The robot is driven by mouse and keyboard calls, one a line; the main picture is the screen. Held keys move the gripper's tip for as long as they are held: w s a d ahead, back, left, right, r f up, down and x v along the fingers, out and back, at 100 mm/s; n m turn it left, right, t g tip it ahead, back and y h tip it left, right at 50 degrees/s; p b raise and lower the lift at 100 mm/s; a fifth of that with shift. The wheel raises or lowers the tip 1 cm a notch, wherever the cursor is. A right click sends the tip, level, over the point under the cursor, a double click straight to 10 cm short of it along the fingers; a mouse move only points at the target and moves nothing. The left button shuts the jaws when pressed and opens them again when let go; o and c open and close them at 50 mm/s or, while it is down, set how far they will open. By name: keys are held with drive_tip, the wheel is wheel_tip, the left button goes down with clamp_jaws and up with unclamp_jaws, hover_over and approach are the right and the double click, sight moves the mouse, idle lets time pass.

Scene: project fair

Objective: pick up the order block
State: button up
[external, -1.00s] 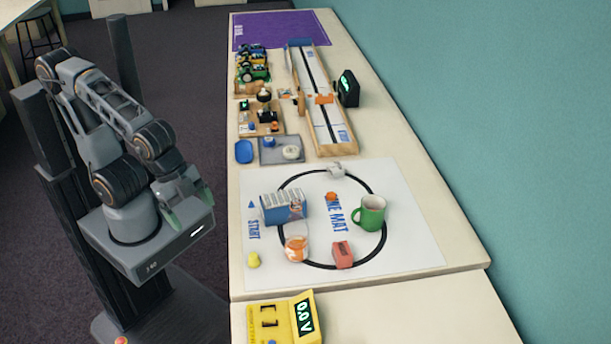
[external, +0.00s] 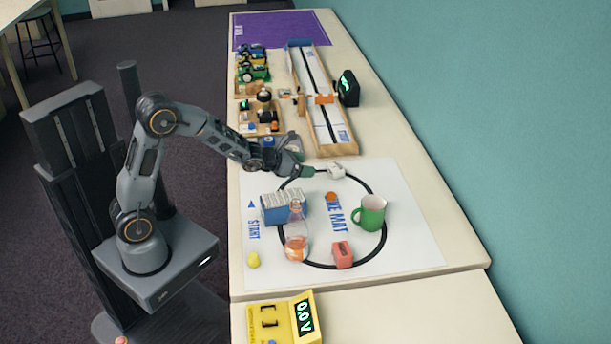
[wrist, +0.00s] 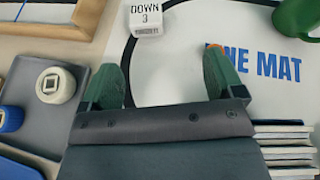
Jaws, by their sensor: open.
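A small white block (external: 337,171) sits at the far edge of the mat's black ring. The fingertips appear apart from the block.
A grey tray (wrist: 70,118) and wooden ramp (external: 345,148) lie nearby.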

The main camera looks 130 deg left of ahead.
drive_tip(key=shift+s+a+f+m, duration=0.25)
drive_tip(key=shift+s+a+f, duration=0.1)
drive_tip(key=shift+a, duration=0.1)
drive_tip(key=shift+s+a+f+m, duration=0.25)
drive_tip(key=shift+s+a, duration=0.05)
drive_tip(key=shift+a, duration=0.15)
approach(336, 166)
drive_tip(key=x, duration=0.3)
drive_tip(key=shift+w+a+f, duration=0.15)
drive_tip(key=shift+w+f, duration=0.05)
drive_tip(key=shift+f, duration=0.2)
drive_tip(key=shift+p+x, duration=0.6)
drive_tip(key=shift+x, duration=2.65)
drive_tip(key=shift+r, duration=0.2)
drive_tip(key=c, duration=1)
